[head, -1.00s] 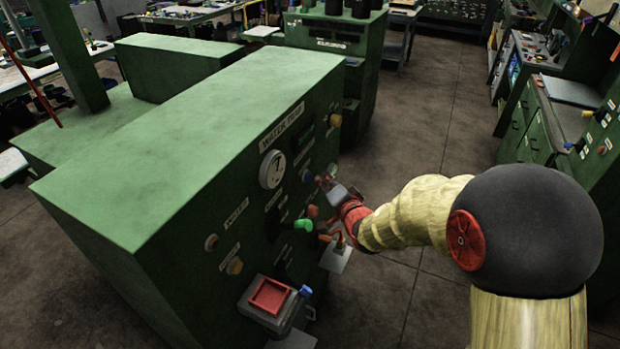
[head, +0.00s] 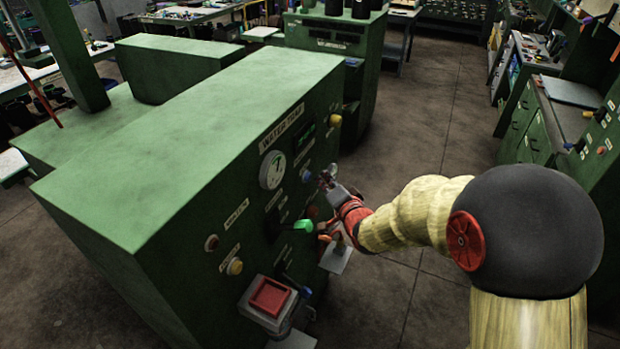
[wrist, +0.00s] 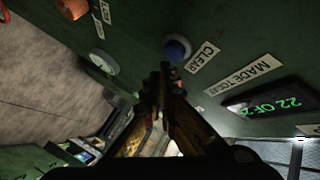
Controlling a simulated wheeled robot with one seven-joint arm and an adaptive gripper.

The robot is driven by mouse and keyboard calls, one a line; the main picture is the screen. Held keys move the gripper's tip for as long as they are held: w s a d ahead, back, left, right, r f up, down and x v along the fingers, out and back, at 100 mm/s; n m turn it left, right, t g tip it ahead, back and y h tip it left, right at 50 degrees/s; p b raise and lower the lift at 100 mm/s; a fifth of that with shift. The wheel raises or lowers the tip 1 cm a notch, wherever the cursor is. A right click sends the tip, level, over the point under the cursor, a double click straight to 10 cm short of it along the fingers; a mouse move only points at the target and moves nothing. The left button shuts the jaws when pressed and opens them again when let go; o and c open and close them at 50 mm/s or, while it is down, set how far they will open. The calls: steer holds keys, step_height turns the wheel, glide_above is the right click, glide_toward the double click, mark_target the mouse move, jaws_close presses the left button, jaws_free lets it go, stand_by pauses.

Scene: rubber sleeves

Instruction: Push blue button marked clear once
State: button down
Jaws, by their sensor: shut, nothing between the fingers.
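The blue button (wrist: 177,47) sits on the green panel beside a white label reading CLEAR (wrist: 202,57). In the head view the blue button (head: 306,176) is on the side of the green machine (head: 190,130), right of the round gauge. My gripper (wrist: 166,72) is shut and empty, its fingertips just below the button in the wrist view. I cannot tell how large the gap to the button is. In the head view my gripper (head: 327,178) is close to the panel, just right of the button.
A lit counter display (wrist: 265,106) is on the panel near the button. Open floor (head: 430,120) lies to the right.

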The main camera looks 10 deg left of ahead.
steer(key=shift+a, duration=0.1)
steer(key=shift+w+a, duration=0.15)
steer(key=shift+a, duration=0.15)
steer(key=shift+w+a+b, duration=0.1)
steer(key=shift+a+b, duration=0.2)
steer(key=shift+b, duration=0.05)
stand_by(0.9)
steer(key=shift+s+d, duration=0.25)
steer(key=shift+d, duration=0.45)
steer(key=shift+d, duration=0.1)
steer(key=shift+s+d, duration=0.3)
steer(key=shift+d, duration=0.45)
steer(key=shift+s+d, duration=0.25)
steer(key=shift+d, duration=0.5)
steer(key=shift+s+d, duration=0.3)
steer(key=shift+d, duration=0.45)
